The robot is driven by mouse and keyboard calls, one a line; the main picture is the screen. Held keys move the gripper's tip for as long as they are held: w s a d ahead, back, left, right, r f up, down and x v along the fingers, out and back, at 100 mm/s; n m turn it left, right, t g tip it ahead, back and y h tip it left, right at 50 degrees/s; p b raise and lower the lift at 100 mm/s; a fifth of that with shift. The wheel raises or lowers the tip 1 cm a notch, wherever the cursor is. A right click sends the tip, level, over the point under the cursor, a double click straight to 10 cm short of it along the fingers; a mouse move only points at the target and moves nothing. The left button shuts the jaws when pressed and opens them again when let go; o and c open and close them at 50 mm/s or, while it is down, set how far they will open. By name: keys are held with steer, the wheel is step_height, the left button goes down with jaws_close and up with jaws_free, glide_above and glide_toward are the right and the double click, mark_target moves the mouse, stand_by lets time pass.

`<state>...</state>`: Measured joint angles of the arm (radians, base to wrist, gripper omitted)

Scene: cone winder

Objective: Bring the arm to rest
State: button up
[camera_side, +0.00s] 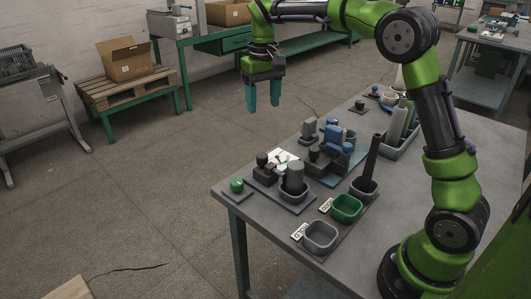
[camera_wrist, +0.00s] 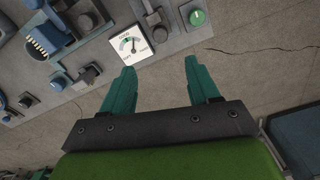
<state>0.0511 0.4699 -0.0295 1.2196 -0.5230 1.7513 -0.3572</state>
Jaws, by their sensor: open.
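My gripper (camera_side: 263,97) hangs at the upper middle of the side view, its two teal fingers pointing down with a gap between them. It is above and beyond the far left end of the grey worktable (camera_side: 238,188), over open floor in the picture. In the wrist view the fingers of my gripper (camera_wrist: 158,88) stand apart with nothing between them. The cone winder machine (camera_side: 330,150), with blue and dark grey parts, sits on the table, apart from my gripper. The green arm is raised and bent.
A green bin (camera_side: 346,208), a grey bin (camera_side: 320,237) and a dark upright post (camera_side: 371,158) stand at the front. Open floor lies left.

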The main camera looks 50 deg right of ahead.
steer(key=s+a+t+y, duration=0.1)
steer(key=s+a+t, duration=0.2)
steer(key=s, duration=0.9)
steer(key=s+a+m+t+y, duration=0.1)
steer(key=s+a+t, duration=0.2)
steer(key=s, duration=0.9)
steer(key=shift+a+r+t, duration=0.2)
steer(key=shift+a+t, duration=0.1)
steer(key=shift+t, duration=0.3)
steer(key=shift+o, duration=0.2)
